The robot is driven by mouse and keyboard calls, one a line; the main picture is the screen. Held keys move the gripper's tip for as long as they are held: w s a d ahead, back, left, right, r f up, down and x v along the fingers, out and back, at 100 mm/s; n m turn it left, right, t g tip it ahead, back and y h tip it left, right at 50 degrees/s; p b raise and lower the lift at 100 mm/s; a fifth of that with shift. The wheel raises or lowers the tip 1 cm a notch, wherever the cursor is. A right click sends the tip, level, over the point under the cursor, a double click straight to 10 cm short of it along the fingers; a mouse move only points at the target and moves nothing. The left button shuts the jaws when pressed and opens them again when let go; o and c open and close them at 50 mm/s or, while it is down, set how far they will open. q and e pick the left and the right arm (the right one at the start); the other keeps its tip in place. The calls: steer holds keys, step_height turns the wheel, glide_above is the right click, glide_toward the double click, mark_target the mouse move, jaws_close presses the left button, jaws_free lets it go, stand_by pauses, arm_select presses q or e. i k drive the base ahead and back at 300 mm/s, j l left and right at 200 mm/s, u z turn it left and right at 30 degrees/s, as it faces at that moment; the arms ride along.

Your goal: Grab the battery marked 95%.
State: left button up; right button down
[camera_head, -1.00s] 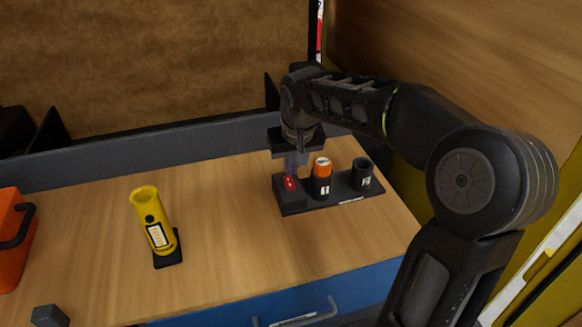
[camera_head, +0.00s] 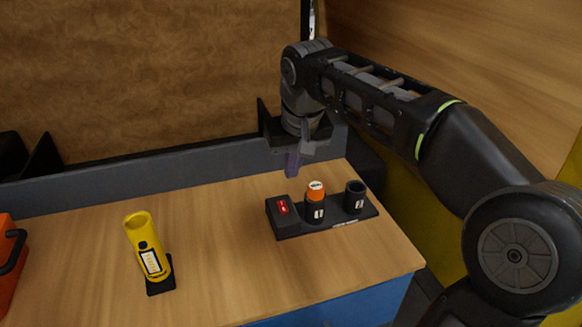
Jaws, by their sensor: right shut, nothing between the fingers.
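An orange-topped battery (camera_head: 316,188) stands upright in the black cup marked 1 of a dark charging stand (camera_head: 340,224) on the wooden bench. No 95% mark is readable on it. A red display (camera_head: 283,208) glows on the stand's box, too small to read. The second black cup (camera_head: 355,196), to the right, shows no battery top. My right gripper (camera_head: 293,165) is shut and empty, above and behind the stand's left end, apart from the battery. My left gripper is out of view.
A yellow flashlight-like tube (camera_head: 146,246) leans in a small black holder on the bench (camera_head: 210,240). An orange case (camera_head: 8,262) stands at the left edge. A grey ledge runs along the back. The bench between tube and stand is clear.

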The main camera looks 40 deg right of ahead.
mark_target(315, 202)
steer(key=k, duration=1)
